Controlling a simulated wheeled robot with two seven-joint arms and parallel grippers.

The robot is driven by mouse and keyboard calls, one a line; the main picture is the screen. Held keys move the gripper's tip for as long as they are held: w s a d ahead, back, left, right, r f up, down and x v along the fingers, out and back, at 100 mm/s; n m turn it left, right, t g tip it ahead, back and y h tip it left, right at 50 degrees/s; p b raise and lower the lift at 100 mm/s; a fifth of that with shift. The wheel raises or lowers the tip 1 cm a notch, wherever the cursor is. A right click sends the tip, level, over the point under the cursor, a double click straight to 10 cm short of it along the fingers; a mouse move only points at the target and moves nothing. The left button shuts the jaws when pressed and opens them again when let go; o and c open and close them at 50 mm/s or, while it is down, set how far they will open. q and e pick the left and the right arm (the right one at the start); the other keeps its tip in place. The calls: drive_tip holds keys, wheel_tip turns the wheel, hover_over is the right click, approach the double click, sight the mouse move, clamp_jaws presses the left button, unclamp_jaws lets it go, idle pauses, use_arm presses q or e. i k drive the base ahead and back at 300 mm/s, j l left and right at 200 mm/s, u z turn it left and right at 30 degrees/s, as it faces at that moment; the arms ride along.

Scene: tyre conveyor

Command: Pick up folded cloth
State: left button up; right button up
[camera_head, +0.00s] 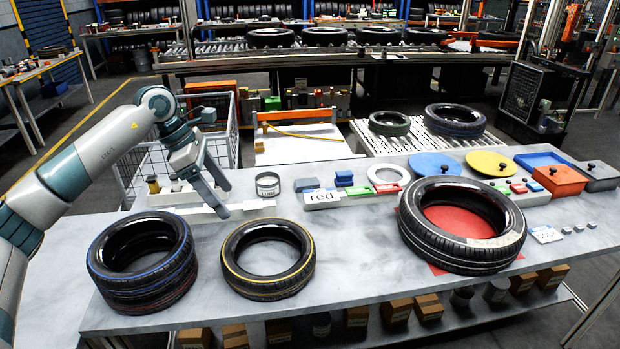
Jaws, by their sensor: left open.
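My left gripper (224,199) reaches in from the left and hangs over the back left part of the grey table, its fingers apart with nothing between them. A small dark blue folded-looking stack (344,178) lies at the back middle of the table, right of the gripper and apart from it. A flatter grey-blue piece (306,185) lies just left of that stack. Both are small, and I cannot tell which is the folded cloth. My right gripper is not in view.
A round grey tin (267,185) stands between the gripper and the blue pieces. A blue-striped tyre stack (143,262), a yellow-striped tyre (268,258) and a large tyre (462,225) on a red mat (437,263) occupy the front.

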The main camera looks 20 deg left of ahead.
sight(312, 183)
drive_tip(key=i, duration=1.45)
